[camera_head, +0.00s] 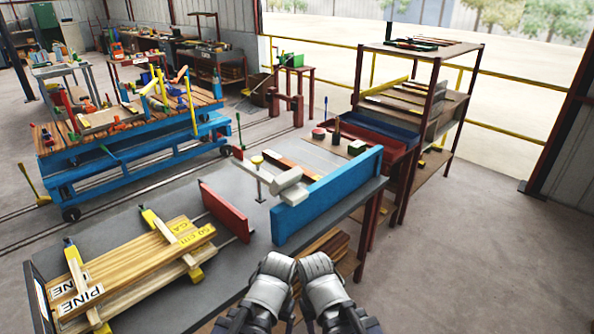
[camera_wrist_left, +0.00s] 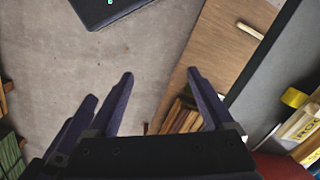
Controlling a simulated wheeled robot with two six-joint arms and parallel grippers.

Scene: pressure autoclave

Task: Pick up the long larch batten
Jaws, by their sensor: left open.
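I cannot tell which piece is the long larch batten; no larch label is readable. Several brown wood strips lie on the level under the bench top (camera_head: 325,248); wood pieces also show in the left wrist view (camera_wrist_left: 182,117), just beyond the right finger. Pale boards marked PINE (camera_head: 135,265) lie on the bench with yellow-and-wood clamps across them. My left gripper (camera_wrist_left: 160,73) is open, with nothing between its fingers, above the floor beside the bench. It is not seen in the head view, where only grey parts of my arms show. My right gripper is not in view.
A blue upright plate (camera_head: 328,195) and a red plate (camera_head: 226,210) stand on the grey bench (camera_head: 232,275). A shelf rack (camera_head: 415,105) stands at the back right and a blue cart (camera_head: 135,150) at the left. The floor at the right (camera_head: 480,250) is clear.

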